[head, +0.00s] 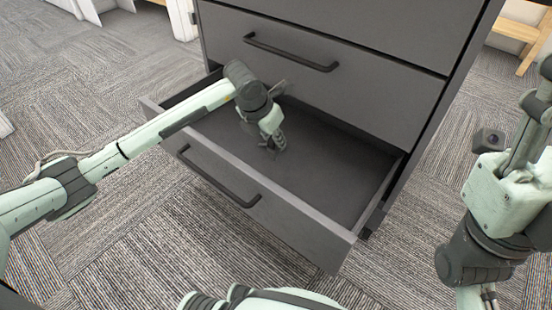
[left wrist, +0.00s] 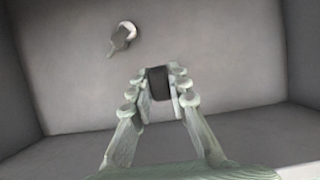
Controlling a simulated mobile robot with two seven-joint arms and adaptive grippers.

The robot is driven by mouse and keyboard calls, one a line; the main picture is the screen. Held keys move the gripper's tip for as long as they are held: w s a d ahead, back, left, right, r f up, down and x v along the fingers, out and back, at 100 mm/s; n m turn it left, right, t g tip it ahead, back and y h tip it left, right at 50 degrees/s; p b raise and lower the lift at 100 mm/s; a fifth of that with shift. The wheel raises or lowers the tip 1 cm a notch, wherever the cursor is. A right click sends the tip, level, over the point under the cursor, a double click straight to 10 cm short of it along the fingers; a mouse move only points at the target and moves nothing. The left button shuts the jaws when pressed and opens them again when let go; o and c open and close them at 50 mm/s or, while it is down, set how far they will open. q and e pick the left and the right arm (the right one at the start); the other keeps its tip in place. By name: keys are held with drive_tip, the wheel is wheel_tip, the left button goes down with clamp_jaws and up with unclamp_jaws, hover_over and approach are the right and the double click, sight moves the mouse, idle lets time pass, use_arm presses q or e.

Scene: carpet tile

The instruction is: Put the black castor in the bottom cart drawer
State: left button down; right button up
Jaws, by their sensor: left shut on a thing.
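In the left wrist view my left gripper (left wrist: 160,90) is shut on a dark blocky thing, taken as the black castor (left wrist: 158,83). The castor's shape is mostly hidden between the fingers, and I cannot tell whether it touches the floor. My right gripper (head: 533,115) is at the right edge, outside the drawer; its fingertips are not clear.
A small white-and-grey item (left wrist: 122,38) shows against the drawer floor in the left wrist view. The closed drawer above (head: 330,80) has a black bar handle (head: 290,53). The bottom drawer's front has its own handle (head: 215,180). Patterned carpet (head: 130,235) lies around the cart.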

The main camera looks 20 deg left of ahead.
sight(274, 160)
use_arm(q)
wheel_tip(274, 160, down, 8)
drive_tip(key=shift+f+b, duration=0.1)
drive_tip(key=shift+b, duration=0.85)
drive_tip(key=shift+f, duration=0.2)
drive_tip(key=c, duration=1.5)
unclamp_jaws()
drive_tip(key=shift+o, duration=0.2)
drive_tip(key=shift+s+r, duration=0.1)
drive_tip(key=shift+r, duration=0.4)
drive_tip(key=p+v, duration=0.3)
drive_tip(key=v, duration=0.8)
drive_tip(key=shift+r, duration=0.15)
